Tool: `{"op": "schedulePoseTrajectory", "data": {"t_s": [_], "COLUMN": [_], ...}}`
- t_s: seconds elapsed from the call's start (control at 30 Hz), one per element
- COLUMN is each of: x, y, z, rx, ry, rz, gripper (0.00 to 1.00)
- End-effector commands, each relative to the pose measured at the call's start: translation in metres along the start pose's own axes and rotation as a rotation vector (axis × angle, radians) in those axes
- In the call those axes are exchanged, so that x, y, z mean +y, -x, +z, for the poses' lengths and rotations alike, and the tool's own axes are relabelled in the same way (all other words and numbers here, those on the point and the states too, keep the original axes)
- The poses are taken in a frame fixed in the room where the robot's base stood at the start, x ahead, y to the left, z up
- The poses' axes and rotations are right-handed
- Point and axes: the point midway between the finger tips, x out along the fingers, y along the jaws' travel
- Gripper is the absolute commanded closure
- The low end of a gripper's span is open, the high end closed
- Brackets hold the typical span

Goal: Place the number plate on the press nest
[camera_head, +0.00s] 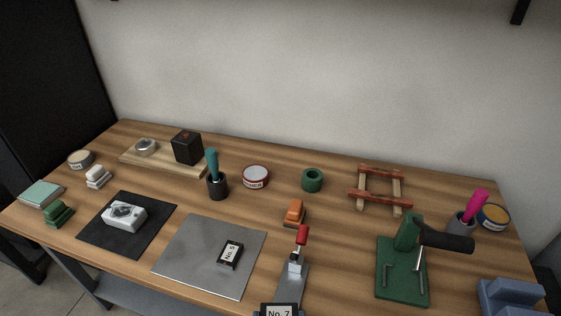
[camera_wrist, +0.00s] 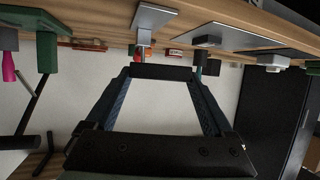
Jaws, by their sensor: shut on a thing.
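A dark number plate with a white label reading "No. 7" (camera_head: 280,311) shows at the bottom edge of the head view, cut off by it. In the wrist view my gripper (camera_wrist: 165,75) is shut on a black bar-shaped piece, which looks like this plate (camera_wrist: 165,72) seen from behind. It is held in front of the table's front edge. A green press (camera_head: 403,275) with a black lever stands at the table's right; it also shows at the left of the wrist view (camera_wrist: 46,52). I cannot make out its nest clearly.
Another plate, "No. 5" (camera_head: 231,254), lies on a grey mat (camera_head: 190,262). A blue block (camera_head: 510,298) is at the right corner. A pink-handled tool (camera_head: 475,204) stands behind the press.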

Motion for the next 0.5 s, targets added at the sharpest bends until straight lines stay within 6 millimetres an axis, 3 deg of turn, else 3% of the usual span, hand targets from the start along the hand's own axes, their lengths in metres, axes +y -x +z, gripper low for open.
{"op": "schedulePoseTrajectory", "data": {"t_s": [0.03,0.5], "x": [0.002,0.002], "y": [0.004,0.030], "z": [-0.014,-0.052], "rx": [0.005,0.003], "ry": [0.001,0.001], "rz": [0.003,0.002], "gripper": [0.81,0.81]}}
